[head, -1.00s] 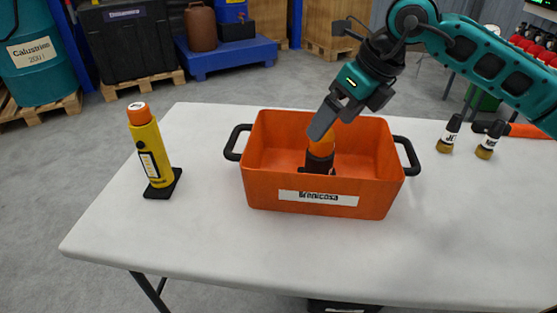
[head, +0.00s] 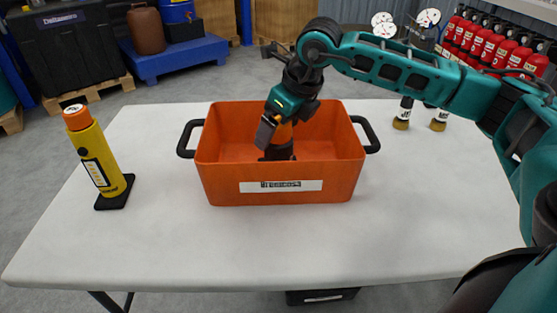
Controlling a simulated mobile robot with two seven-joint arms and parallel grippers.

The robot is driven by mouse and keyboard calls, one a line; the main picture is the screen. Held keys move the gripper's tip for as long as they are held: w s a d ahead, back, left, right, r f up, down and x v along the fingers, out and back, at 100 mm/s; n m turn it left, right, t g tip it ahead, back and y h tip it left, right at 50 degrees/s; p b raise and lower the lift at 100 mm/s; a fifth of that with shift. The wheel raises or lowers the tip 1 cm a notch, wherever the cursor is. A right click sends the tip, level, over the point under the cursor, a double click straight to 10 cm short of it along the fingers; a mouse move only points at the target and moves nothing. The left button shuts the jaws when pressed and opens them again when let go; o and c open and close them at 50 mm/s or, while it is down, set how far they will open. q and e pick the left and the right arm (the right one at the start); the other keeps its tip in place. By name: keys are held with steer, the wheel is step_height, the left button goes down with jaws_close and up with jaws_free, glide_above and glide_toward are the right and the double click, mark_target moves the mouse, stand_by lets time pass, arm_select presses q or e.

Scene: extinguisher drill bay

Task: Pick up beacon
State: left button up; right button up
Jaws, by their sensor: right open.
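An item with an orange top and black body (head: 280,151), which looks like a beacon, stands inside the orange bin (head: 280,190). My right gripper (head: 270,130) is over the bin, pointing down, with its open jaws at the item's orange top. One finger shows in front of the top; the other is hard to make out, and I cannot tell whether they touch it. The item's base is hidden by the bin's front wall. A yellow cylinder with an orange cap (head: 93,150) stands on a black base at the table's left. My left gripper is not in view.
The bin has black side handles and stands on a white table (head: 230,250). Two small gauge-topped fittings (head: 402,113) stand at the back right. The table's front and the space between cylinder and bin are clear. Red extinguishers (head: 500,48) line the back right.

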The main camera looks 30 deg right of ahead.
steer(key=shift+x, duration=1.25)
steer(key=shift+c, duration=0.2)
steer(key=shift+r, duration=0.1)
jaws_close()
